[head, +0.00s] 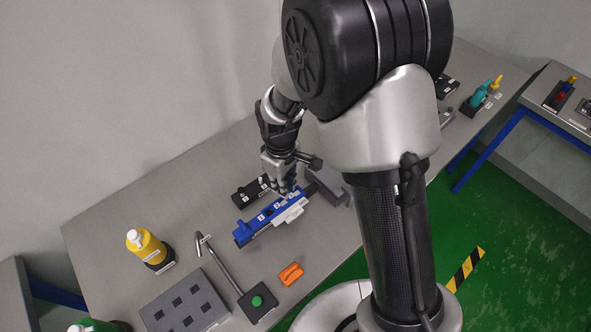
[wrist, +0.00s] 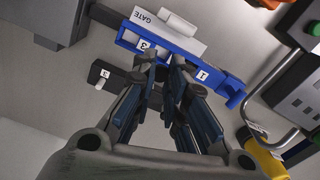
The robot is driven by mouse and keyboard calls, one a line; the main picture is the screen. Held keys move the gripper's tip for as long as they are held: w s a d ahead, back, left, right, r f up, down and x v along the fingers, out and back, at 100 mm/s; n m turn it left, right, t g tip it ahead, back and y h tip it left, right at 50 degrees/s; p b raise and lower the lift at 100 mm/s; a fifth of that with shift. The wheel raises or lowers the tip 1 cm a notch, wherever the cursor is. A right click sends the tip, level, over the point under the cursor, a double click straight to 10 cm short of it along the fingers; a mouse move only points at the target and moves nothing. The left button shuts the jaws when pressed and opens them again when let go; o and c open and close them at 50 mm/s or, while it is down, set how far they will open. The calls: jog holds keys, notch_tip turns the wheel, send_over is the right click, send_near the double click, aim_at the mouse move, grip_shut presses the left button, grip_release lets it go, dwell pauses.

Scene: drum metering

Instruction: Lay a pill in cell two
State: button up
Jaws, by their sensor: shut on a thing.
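The blue cell holder (head: 246,233) lies on the grey table, with a white plate (head: 291,210) along its near side. In the wrist view the white plate is marked GATE (wrist: 167,32), and labels 3 and 1 show on the blue holder (wrist: 228,83). My gripper (head: 286,190) is low over the holder; in the wrist view its fingertips (wrist: 166,60) are between labels 3 and 1. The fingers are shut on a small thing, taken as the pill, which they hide. Cell two is hidden behind the fingertips; I cannot tell whether they touch the holder.
A black block (head: 243,196) with small white pieces lies behind the holder. A grey box (head: 327,184) stands to its right. An orange piece (head: 291,274), a green-button box (head: 258,302), a bent metal rod (head: 222,265), a recessed grey tray (head: 210,315) and a yellow bottle (head: 149,247) are nearer.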

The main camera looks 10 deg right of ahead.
aim_at(284, 204)
jog(key=shift+a+f+b, duration=0.15)
jog(key=shift+f+b, duration=0.2)
jog(key=shift+f, duration=0.2)
jog(key=shift+f+b, duration=1.8)
jog(key=shift+f, duration=0.65)
jog(key=o, duration=0.7)
jog(key=shift+r, duration=0.1)
jog(key=shift+r+p, duration=3.75)
jog(key=shift+r, duration=1.15)
